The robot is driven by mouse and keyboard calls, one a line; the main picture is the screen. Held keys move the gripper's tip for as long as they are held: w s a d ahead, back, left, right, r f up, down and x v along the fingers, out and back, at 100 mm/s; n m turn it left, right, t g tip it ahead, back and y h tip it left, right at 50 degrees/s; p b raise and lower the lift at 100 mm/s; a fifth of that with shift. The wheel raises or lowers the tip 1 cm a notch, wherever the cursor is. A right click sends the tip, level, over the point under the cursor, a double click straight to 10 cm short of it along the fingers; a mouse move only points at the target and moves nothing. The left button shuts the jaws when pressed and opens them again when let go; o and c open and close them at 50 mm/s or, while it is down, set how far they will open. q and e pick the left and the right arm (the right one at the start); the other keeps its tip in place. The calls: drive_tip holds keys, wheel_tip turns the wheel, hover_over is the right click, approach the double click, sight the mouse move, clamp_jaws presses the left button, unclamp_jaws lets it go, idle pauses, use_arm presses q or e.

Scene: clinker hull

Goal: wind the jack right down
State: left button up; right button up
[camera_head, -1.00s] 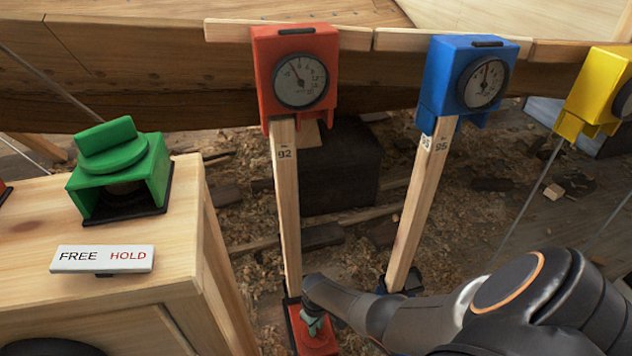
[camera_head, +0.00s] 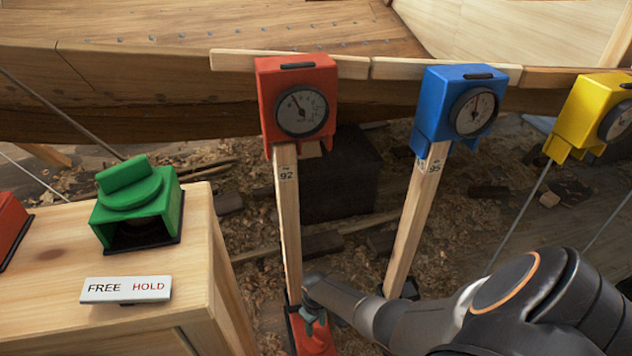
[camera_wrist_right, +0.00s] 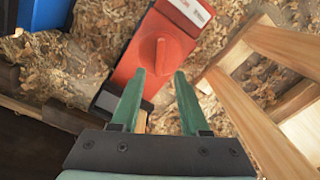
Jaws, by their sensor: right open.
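The red jack (camera_head: 318,343) stands at the foot of a wooden prop (camera_head: 288,225) marked 92. In the right wrist view its red body (camera_wrist_right: 145,35) carries a raised red knob (camera_wrist_right: 160,55). My right gripper (camera_head: 314,322) is at the jack in the head view, partly hiding it. In the wrist view its green fingers (camera_wrist_right: 159,74) are open, one to each side of the knob's near end; whether they touch it I cannot tell. A red gauge box (camera_head: 298,105) tops this prop, its needle pointing up and left. My left gripper is not in view.
A blue gauge box (camera_head: 455,105) on a second prop and a yellow one (camera_head: 590,112) stand to the right, under the hull plank. A bench (camera_head: 50,255) at left carries a green switch (camera_head: 137,200) and a FREE/HOLD sign (camera_head: 126,289). Shavings cover the ground.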

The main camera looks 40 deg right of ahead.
sight(316, 336)
use_arm(q)
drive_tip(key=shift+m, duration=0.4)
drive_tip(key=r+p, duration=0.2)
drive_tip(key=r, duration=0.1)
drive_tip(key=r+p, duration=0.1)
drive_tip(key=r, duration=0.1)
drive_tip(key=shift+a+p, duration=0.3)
drive_tip(key=shift+p, duration=0.1)
use_arm(e)
wheel_tip(316, 336, up, 6)
wheel_tip(316, 336, down, 12)
drive_tip(key=b, duration=1.2)
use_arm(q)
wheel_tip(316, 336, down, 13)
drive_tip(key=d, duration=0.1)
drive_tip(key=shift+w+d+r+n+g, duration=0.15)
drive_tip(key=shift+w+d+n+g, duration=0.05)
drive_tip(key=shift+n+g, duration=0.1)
use_arm(e)
drive_tip(key=shift+c, duration=0.3)
